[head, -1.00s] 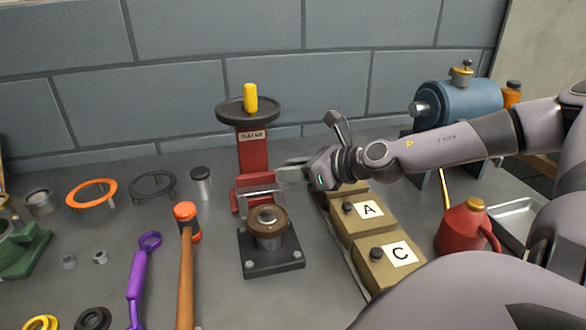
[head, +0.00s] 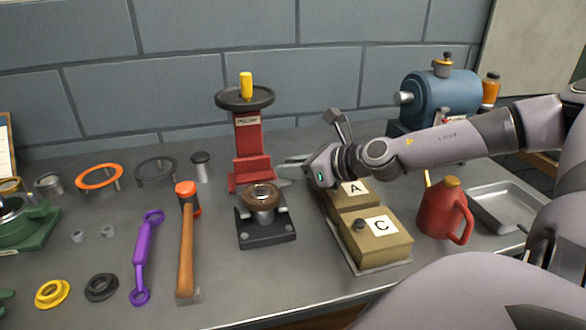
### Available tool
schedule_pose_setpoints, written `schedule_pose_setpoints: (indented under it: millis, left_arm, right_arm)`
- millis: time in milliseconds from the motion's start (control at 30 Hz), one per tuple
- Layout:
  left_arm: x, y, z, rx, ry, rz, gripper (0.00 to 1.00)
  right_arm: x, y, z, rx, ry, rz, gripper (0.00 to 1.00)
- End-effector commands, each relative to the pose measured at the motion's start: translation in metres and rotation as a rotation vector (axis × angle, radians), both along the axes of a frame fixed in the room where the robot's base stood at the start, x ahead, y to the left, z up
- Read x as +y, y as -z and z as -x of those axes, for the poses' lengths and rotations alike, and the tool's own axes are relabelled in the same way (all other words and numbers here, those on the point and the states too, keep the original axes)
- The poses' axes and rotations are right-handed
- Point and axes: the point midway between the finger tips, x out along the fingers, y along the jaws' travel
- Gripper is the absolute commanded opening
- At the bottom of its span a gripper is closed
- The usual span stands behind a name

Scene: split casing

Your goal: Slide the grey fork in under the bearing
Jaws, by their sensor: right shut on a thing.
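The bearing (head: 261,195) is a brown ring with a pale centre. It sits on a silver post on a black base plate (head: 266,234), in front of the red press (head: 248,145). My right gripper (head: 287,169) reaches in from the right, just behind and to the right of the bearing, with its fingers pointing left. It is shut on the grey fork. I cannot clearly make out the fork against the press and the bearing, nor tell whether its prongs are under the bearing. My left gripper is out of view.
Tan blocks marked A (head: 352,189) and C (head: 380,238) stand right of the bearing, below my right forearm. A hammer (head: 187,245) and a purple wrench (head: 143,255) lie to the left. A red oil can (head: 442,210) and a grey tray (head: 505,203) are at right.

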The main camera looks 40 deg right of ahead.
Motion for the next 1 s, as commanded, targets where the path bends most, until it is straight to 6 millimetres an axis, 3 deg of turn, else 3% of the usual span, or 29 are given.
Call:
schedule_pose_setpoints:
  millis: [267, 300, 367, 1000]
  left_arm:
    - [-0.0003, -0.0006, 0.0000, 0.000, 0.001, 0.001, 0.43]
    - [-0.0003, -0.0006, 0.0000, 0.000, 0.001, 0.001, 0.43]
    - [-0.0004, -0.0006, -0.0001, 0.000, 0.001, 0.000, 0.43]
    - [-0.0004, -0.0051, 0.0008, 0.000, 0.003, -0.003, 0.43]
  right_arm:
    - [0.0042, -0.0031, 0.0004, -0.004, -0.010, -0.002, 0.00]
    - [0.0043, -0.0030, 0.0005, -0.003, -0.011, -0.002, 0.34]
    - [0.0042, -0.0027, 0.0006, -0.003, -0.010, -0.002, 0.50]
    - [-0.0010, -0.0067, 0.0076, -0.002, -0.004, 0.001, 0.50]
